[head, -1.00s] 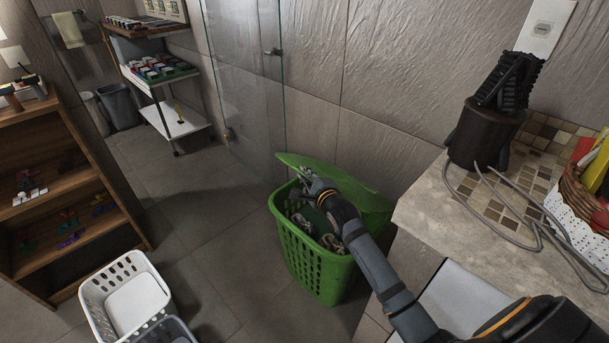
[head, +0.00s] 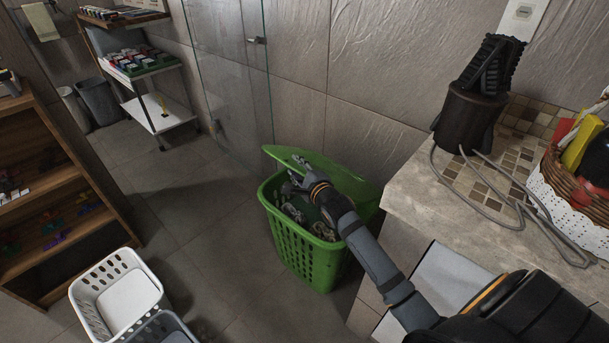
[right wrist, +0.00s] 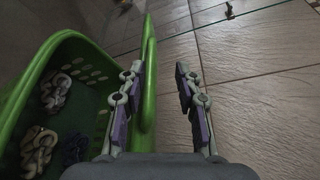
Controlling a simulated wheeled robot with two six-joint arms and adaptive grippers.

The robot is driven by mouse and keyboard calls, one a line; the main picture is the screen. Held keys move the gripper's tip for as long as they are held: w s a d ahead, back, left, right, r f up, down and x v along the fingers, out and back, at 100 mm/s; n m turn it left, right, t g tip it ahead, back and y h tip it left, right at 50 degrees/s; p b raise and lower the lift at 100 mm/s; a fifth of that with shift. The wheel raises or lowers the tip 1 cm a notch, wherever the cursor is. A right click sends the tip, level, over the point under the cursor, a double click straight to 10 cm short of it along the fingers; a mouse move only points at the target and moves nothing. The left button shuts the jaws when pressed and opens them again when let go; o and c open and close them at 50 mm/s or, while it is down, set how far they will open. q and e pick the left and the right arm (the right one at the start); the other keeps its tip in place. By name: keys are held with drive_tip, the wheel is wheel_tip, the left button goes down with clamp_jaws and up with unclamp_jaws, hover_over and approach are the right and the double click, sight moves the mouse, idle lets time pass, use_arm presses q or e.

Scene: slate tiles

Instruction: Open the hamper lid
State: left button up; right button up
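The green hamper (head: 305,252) stands on the floor in the middle of the head view, with slotted walls. Its green lid (head: 338,174) is raised at a tilt above the rim, and the inside shows. My right gripper (head: 299,178) is at the lid's raised edge. In the right wrist view the gripper (right wrist: 160,97) is open, and the lid (right wrist: 148,85), seen edge-on, stands between its fingers, close to the left finger. Whether they touch is unclear. Knotted pale items (right wrist: 40,145) lie inside the hamper. My left gripper is out of view.
A stone counter (head: 410,190) with a dark holder (head: 465,122) and a wicker basket (head: 572,187) is at the right. A white basket (head: 118,292) is at the lower left, beside a wooden shelf (head: 60,185). A glass panel (head: 235,80) stands behind. Floor left of the hamper is clear.

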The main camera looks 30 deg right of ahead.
drive_tip(key=s+r, duration=0.1)
drive_tip(key=s, duration=0.8)
drive_tip(key=shift+s+r, duration=0.3)
drive_tip(key=shift+r, duration=0.05)
